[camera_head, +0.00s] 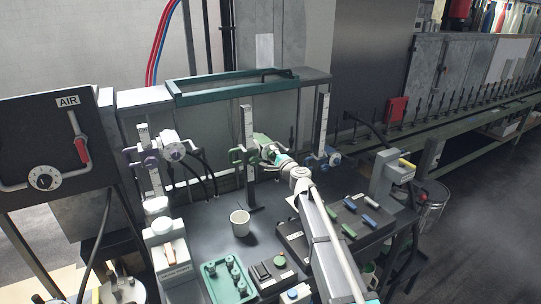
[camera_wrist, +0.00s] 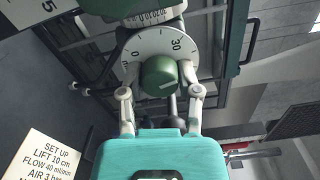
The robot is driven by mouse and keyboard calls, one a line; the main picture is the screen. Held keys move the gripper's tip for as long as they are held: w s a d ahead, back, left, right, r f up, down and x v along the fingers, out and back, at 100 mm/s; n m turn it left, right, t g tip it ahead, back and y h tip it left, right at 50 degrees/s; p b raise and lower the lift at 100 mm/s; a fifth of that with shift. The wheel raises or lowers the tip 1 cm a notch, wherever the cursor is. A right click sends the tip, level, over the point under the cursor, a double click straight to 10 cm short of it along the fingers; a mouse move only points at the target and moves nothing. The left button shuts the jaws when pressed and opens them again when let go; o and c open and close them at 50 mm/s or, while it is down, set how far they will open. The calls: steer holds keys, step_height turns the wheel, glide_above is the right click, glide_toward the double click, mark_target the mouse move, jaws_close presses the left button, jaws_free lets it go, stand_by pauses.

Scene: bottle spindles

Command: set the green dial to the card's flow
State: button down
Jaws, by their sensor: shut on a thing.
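The green dial (camera_wrist: 158,78) is a round green knob in front of a white scale plate (camera_wrist: 150,45) with black numbers, 30 among them. A small pale mark shows on the knob; I cannot tell the exact value it points to. My gripper (camera_wrist: 160,90) is shut on the knob, one finger on each side. In the head view my gripper (camera_head: 281,158) is at the middle post's green unit (camera_head: 262,139), and the dial is mostly hidden. The card (camera_wrist: 50,158) at lower left of the wrist view reads "LIFT 10 cm", "FLOW 40 ml/min" and "AIR 3 b…", partly cut off.
Purple (camera_head: 150,158) and blue (camera_head: 322,159) units stand on posts to either side. A white mug (camera_head: 240,223), a green tray (camera_head: 229,281) and a dark block with coloured handles (camera_head: 352,222) sit on the bench. The AIR panel (camera_head: 50,140) stands at left.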

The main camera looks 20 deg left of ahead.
steer(key=shift+c, duration=1.5)
jaws_free()
steer(key=shift+d+r, duration=0.1)
steer(key=shift+d, duration=0.05)
steer(key=v, duration=1.2)
